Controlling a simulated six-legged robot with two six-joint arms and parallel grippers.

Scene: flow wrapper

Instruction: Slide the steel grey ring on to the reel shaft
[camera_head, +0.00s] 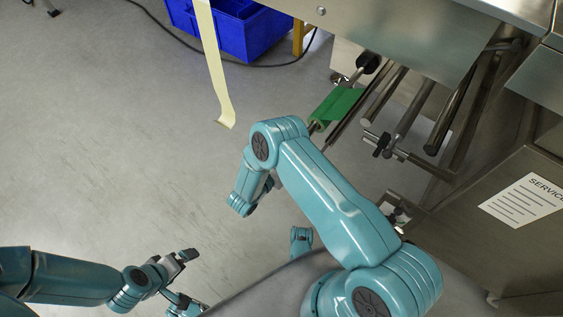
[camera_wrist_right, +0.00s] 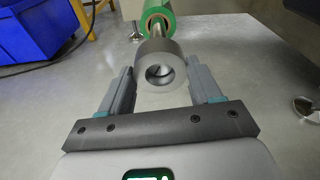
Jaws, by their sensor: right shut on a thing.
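The steel grey ring (camera_wrist_right: 152,52) is between the fingertips of my right gripper (camera_wrist_right: 162,78) in the right wrist view, its bore facing the camera. The gripper is shut on it. The reel shaft (camera_wrist_right: 156,29) shows beyond the ring, roughly in line with it, and carries a green roll (camera_wrist_right: 163,9). I cannot tell whether the shaft end is inside the bore. In the head view the green roll (camera_head: 341,103) is at the machine; the ring is hidden there by my right arm. My left gripper (camera_head: 187,256) is low at left, away from the shaft; its jaw opening is unclear.
Several metal rollers (camera_head: 383,95) and a steel cabinet (camera_head: 505,240) with a service notice stand right of the green roll. A pale strip (camera_head: 213,65) hangs at the top. A blue crate (camera_head: 247,35) stands behind. The grey floor at left is open.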

